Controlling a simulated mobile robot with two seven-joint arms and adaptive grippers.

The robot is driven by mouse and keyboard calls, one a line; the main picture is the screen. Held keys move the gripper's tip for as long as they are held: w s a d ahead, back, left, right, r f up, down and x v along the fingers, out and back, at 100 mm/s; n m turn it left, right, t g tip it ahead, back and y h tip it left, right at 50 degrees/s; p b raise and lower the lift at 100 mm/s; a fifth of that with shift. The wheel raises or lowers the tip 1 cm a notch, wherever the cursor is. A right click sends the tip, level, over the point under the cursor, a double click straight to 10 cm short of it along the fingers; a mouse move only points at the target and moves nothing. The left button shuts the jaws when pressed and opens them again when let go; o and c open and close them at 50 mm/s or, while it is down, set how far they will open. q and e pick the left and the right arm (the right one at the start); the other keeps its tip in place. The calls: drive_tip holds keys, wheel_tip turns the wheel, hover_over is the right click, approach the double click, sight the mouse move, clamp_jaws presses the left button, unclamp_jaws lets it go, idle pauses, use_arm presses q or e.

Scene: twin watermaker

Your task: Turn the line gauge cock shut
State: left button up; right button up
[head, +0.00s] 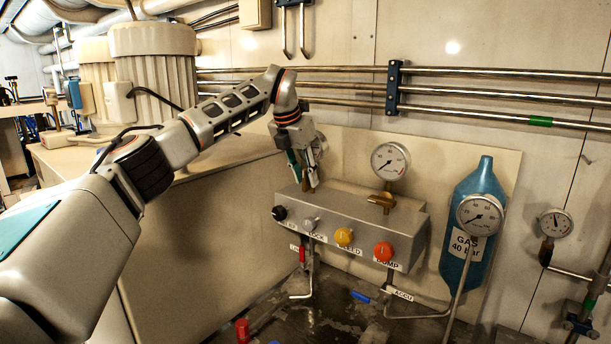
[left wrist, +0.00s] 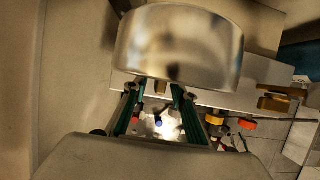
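A brass cock (head: 381,203) with a flat handle sits on top of the grey valve block, below a round dial gauge (head: 390,161). No label shows whether it is the line gauge cock. The brass cock also shows at the right of the left wrist view (left wrist: 273,104). My left gripper (head: 308,180) hangs fingers down over the left end of the block, left of the cock and apart from it. In the left wrist view its two fingers (left wrist: 158,118) stand apart with nothing held between them. My right gripper is not in view.
The valve block (head: 340,222) carries black, grey, yellow (head: 343,236) and red (head: 383,251) knobs on its front. A blue gas bottle (head: 478,190) and another gauge (head: 480,215) stand to the right. Steel pipes (head: 480,92) run along the wall above. A smaller gauge (head: 555,223) is at far right.

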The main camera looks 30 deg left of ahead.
use_arm(q)
clamp_jaws()
drive_tip(key=shift+a+f+n+g+h, duration=0.1)
drive_tip(key=shift+a+n+g+h, duration=0.1)
drive_tip(key=shift+h, duration=0.55)
drive_tip(key=shift+a+n+g+h, duration=0.1)
drive_tip(key=shift+n+h, duration=0.1)
drive_tip(key=shift+h, duration=0.55)
drive_tip(key=shift+w+a+h, duration=0.1)
drive_tip(key=shift+a+h, duration=0.05)
drive_tip(key=shift+h, duration=0.95)
unclamp_jaws()
